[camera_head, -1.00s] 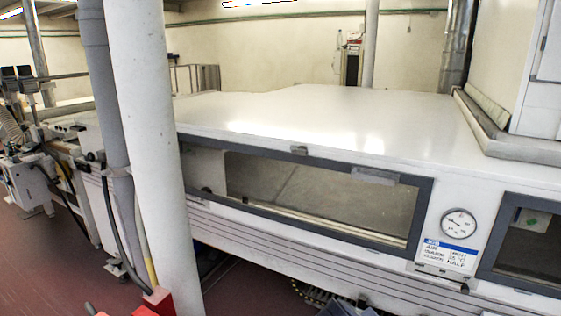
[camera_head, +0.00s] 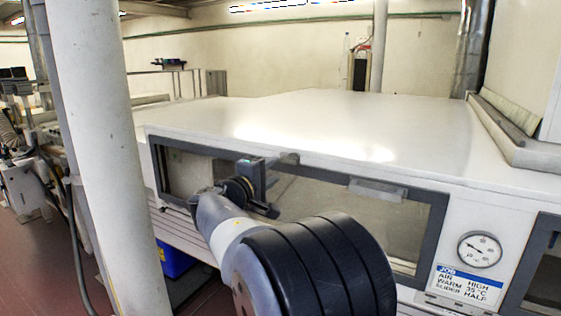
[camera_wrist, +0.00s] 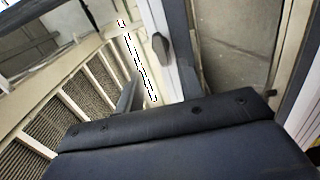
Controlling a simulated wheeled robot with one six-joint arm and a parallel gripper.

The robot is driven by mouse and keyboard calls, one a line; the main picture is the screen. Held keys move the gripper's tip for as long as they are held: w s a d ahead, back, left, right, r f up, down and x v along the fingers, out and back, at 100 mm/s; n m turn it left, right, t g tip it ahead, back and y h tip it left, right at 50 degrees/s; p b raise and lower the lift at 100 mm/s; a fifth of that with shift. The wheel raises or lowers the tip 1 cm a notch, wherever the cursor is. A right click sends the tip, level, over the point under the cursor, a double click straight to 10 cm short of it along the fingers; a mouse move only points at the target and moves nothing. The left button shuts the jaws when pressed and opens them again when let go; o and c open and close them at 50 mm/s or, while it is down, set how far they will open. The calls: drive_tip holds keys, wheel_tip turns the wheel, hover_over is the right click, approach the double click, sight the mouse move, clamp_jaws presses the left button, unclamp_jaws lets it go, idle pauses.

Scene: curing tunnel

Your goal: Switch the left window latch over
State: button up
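The left window (camera_head: 340,212) is a long glass pane in a dark grey frame on the white tunnel's front. A small grey latch (camera_head: 289,158) sits at its top edge, left of centre. My gripper (camera_head: 258,188) is in front of the window, left of and a little below that latch, with a visible gap in the picture. In the wrist view a dark rounded piece, which looks like the latch (camera_wrist: 161,47), sits on a pale strip beyond my gripper's dark body. Whether my fingers are apart is unclear. Nothing is seen held.
A light grey plate (camera_head: 378,190) is on the window's upper frame. A round gauge (camera_head: 480,250) and a job label (camera_head: 465,284) are to the right. A white column (camera_head: 105,150) stands at the left. A blue bin (camera_head: 175,262) is below the tunnel.

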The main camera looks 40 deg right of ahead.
sight(288, 161)
drive_tip(key=p+x, duration=0.2)
drive_tip(key=x, duration=0.6)
clamp_jaws()
